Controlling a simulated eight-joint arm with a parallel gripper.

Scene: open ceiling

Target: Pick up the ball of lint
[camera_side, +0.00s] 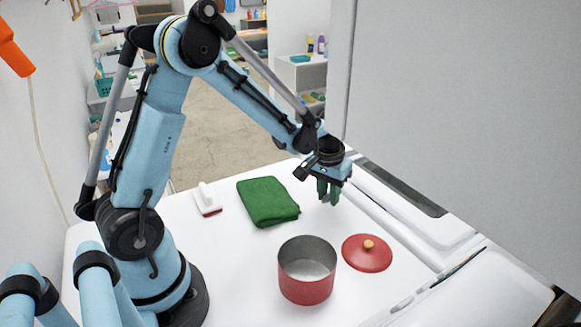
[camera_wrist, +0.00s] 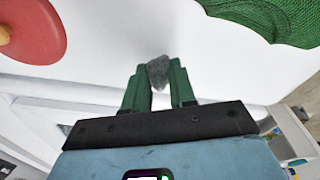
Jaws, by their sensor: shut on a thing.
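The ball of lint (camera_wrist: 158,72) is a small grey fuzzy lump. In the wrist view it sits between the green fingertips of my gripper (camera_wrist: 159,78), which are shut on it. In the side view my gripper (camera_side: 328,192) points down over the white surface, right of the folded green cloth. The lint cannot be made out in the side view. I cannot tell whether the lint still touches the surface.
A green cloth (camera_side: 268,201) lies left of my gripper, with a red-and-white brush (camera_side: 208,199) beyond it. A red pot (camera_side: 306,284) stands in front, and its red lid (camera_side: 367,255) lies beside it. A raised edge (camera_side: 400,232) runs along the right.

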